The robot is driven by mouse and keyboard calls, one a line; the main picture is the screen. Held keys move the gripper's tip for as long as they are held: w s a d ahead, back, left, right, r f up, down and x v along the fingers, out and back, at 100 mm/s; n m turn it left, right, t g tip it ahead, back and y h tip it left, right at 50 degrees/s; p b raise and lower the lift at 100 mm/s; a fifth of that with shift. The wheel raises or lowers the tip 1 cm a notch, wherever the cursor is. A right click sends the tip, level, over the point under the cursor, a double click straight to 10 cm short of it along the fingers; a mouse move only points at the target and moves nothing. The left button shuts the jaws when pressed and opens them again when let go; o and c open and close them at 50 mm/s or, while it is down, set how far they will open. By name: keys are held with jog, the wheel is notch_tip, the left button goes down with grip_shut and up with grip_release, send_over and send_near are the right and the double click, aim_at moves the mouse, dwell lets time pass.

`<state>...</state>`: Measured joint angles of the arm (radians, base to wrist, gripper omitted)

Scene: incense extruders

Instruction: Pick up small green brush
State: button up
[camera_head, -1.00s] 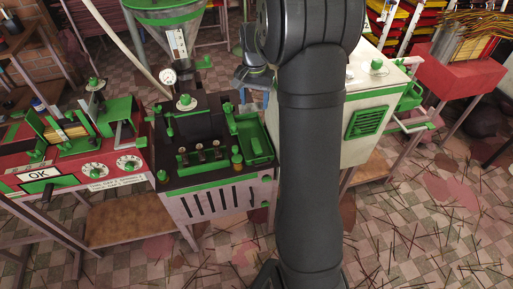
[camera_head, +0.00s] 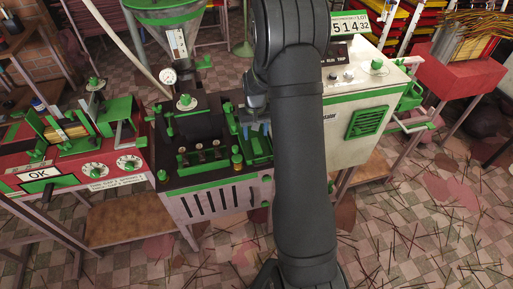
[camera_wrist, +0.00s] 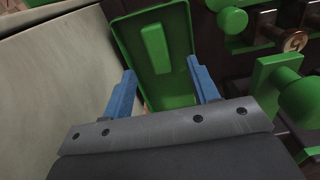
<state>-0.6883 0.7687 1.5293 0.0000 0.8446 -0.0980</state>
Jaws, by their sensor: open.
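The small green brush appears to be the green block (camera_wrist: 156,48) lying in a green tray (camera_wrist: 172,87) in the wrist view. I cannot make out any bristles. In the head view the tray (camera_head: 261,161) sits on the right part of the dark-topped machine, and I cannot clearly pick out the brush there. My gripper (camera_wrist: 161,69) is open and empty, its blue fingers apart at either side of the tray's near part. The brush lies ahead of the fingertips, roughly between their lines. In the head view my gripper (camera_head: 257,127) is over the tray.
Green knobs (camera_wrist: 300,98) and brass-ended fittings (camera_wrist: 294,41) stand close to the right of the tray. A pale machine (camera_head: 372,103) rises close on the right. A red machine (camera_head: 100,175) with dials stands at the left. Thin sticks litter the floor (camera_head: 430,230).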

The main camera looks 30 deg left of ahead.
aim_at(256, 144)
jog(key=f, duration=0.8)
jog(key=shift+w+f, duration=0.1)
jog(key=shift+w, duration=0.25)
jog(key=c, duration=1.1)
